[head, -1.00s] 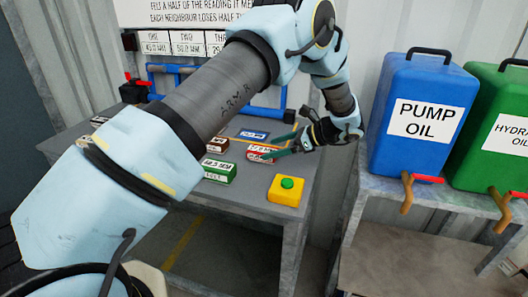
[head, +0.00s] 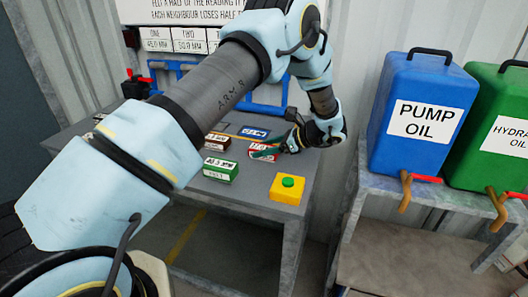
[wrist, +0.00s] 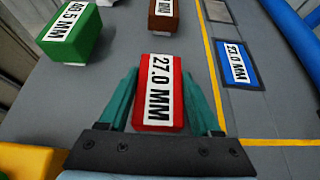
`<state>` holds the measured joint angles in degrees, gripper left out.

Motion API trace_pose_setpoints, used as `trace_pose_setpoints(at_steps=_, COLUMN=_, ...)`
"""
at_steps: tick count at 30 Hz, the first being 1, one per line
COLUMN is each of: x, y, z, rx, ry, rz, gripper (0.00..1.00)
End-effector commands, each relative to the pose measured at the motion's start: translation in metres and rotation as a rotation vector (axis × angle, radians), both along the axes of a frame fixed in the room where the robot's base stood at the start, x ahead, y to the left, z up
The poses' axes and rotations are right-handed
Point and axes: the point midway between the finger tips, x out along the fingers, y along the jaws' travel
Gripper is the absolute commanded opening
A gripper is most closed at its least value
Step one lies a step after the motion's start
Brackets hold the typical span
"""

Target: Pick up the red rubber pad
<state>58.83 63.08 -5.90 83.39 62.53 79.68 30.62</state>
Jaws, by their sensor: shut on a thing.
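The red rubber pad (wrist: 158,95), a block with a white label reading 27.0 MM, lies between the two teal fingers of my gripper (wrist: 160,82) in the wrist view. The fingers are shut on its two sides. In the head view the red pad (head: 258,152) is at the right part of the grey bench, partly covered by my gripper (head: 272,150). I cannot tell whether the pad still touches the bench top.
A green block (head: 220,171) and a brown block (head: 216,141) stand left of the pad. A blue-framed label (wrist: 237,63) lies beyond a yellow line. A yellow box with a green button (head: 287,190) stands in front. Blue pipework (head: 195,72) runs behind; a blue oil can (head: 420,115) stands right.

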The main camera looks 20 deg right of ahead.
Motion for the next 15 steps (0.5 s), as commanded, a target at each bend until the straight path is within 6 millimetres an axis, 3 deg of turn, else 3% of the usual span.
trace_pose_setpoints(at_steps=2, x=0.0, y=0.0, z=0.0001, rx=0.0, ry=0.0, rz=0.0, gripper=0.39)
trace_pose_setpoints(at_steps=12, x=-0.0001, y=-0.0001, z=0.0003, rx=0.0, ry=0.0, rz=0.0, gripper=0.01)
trace_pose_setpoints(at_steps=15, x=0.0001, y=-0.0002, z=0.0006, rx=-0.001, ry=-0.001, rz=0.0, gripper=0.0)
